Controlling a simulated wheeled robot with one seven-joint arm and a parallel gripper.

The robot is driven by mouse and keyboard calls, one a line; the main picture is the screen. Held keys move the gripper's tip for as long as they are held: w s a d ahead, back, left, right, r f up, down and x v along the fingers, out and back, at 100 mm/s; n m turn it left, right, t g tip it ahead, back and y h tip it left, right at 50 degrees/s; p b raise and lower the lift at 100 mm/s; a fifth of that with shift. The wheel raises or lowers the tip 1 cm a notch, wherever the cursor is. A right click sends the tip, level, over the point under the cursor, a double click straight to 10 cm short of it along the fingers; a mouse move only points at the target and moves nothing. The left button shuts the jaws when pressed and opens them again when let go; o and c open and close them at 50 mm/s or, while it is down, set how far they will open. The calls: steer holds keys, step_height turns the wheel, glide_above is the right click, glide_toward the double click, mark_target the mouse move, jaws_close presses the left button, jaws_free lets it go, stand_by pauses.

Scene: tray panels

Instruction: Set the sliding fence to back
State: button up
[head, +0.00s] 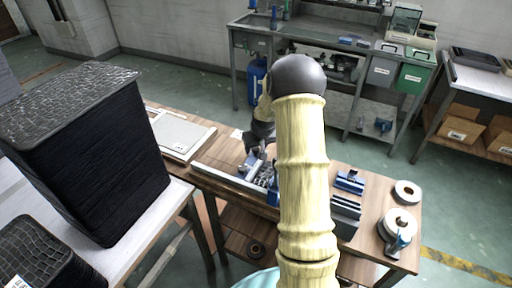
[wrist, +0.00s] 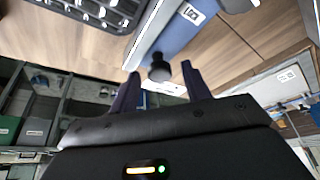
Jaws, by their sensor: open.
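In the wrist view a black knob (wrist: 159,67) stands out from a blue block with a pale metal edge (wrist: 188,32); this looks like the sliding fence. My gripper (wrist: 160,76) is open, with its two dark fingers on either side of the knob. I cannot tell whether either finger touches it. In the head view my gripper (head: 255,148) is low over the workbench, at a fixture with a long pale rail (head: 228,178). My arm hides much of that fixture, and the fence's position along its travel is unclear.
A dark slotted tray (wrist: 92,10) lies beside the fence in the wrist view. On the workbench are a flat pale panel (head: 180,134), a blue block (head: 349,182) and white rolls (head: 400,221). A tall black stack (head: 90,150) stands at the left.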

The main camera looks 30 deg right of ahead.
steer(key=shift+c, duration=0.5)
jaws_close()
steer(key=w+a, duration=0.3)
steer(key=w, duration=0.1)
steer(key=w+a+p, duration=0.1)
steer(key=w+a, duration=0.5)
steer(key=w, duration=0.1)
steer(key=shift+w, duration=0.35)
steer(key=shift+w+a+r, duration=0.1)
steer(key=shift+a+r, duration=0.05)
steer(key=shift+a, duration=0.25)
steer(key=shift+c, duration=0.2)
jaws_free()
steer(key=shift+o, duration=0.7)
steer(key=shift+w+d, duration=0.15)
steer(key=shift+s, duration=0.25)
steer(key=shift+s+d+r, duration=0.2)
steer(key=shift+d+r, duration=0.1)
steer(key=shift+r, duration=0.15)
steer(key=v, duration=1.6)
steer(key=shift+w+a+b, duration=0.2)
steer(key=shift+a+b, duration=0.1)
steer(key=shift+b, duration=0.05)
